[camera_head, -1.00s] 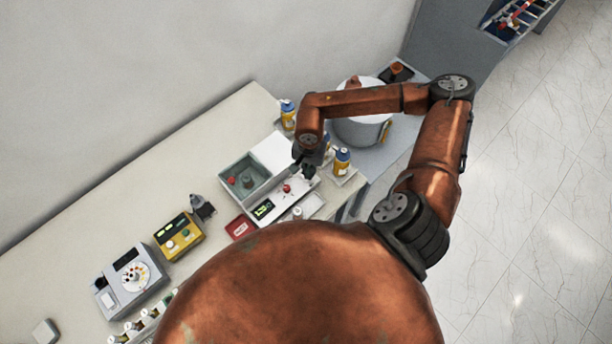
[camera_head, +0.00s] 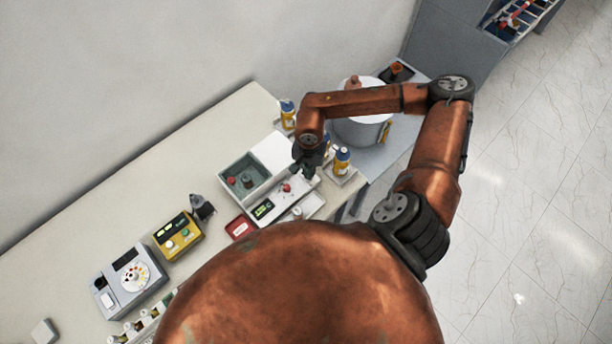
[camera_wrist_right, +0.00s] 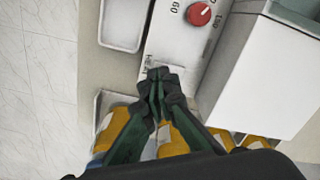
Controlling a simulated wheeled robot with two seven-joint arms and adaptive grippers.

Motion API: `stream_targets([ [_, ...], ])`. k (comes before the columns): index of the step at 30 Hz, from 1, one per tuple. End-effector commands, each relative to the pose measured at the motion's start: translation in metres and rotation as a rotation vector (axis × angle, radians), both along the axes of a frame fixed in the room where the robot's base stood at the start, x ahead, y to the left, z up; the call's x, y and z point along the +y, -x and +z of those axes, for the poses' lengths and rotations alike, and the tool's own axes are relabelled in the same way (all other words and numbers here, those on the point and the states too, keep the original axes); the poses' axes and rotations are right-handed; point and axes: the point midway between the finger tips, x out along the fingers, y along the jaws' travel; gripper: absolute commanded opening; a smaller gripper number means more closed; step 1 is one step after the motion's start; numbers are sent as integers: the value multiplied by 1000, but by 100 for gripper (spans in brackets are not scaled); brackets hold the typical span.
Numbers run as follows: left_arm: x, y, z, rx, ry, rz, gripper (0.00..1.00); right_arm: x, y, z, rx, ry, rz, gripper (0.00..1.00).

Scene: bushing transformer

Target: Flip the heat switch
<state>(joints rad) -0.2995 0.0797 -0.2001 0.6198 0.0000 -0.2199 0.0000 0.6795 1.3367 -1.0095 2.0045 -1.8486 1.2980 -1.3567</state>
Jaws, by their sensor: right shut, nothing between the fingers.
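The white control unit (camera_head: 285,197) stands on the bench with a green display and a red knob (camera_head: 287,188). In the right wrist view the red knob (camera_wrist_right: 199,13) shows at the top, beside printed numbers. A partly covered label that seems to read "Heat" lies just by my fingertips. The heat switch itself is mostly hidden behind them; I cannot tell its position. My right gripper (camera_head: 308,172) is over the right end of the unit. In the wrist view its fingertips (camera_wrist_right: 160,76) are together and empty, at or just above the panel; contact is unclear. My left gripper is out of view.
A grey open-topped bath (camera_head: 238,186) with a white lid section adjoins the unit. Yellow-labelled bottles (camera_head: 342,160) stand close to the gripper. A large white pot (camera_head: 362,130) is behind the forearm. A yellow meter (camera_head: 178,236) stands further left; bare bench lies behind it.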

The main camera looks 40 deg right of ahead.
Motion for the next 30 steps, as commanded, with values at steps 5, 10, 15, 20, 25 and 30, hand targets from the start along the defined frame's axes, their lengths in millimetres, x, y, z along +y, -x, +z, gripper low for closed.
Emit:
stream_targets([
  [5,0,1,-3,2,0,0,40,0,0,-3,0,0,0,0],
  [10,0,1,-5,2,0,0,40,0,0,-6,0,0,0,0],
  [15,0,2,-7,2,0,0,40,0,0,-8,0,0,0,0],
  [20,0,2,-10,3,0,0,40,0,0,-10,0,0,0,0],
  [25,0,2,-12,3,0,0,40,0,0,-13,0,0,0,0],
  [30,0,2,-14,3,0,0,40,0,0,-15,0,0,0,0],
])
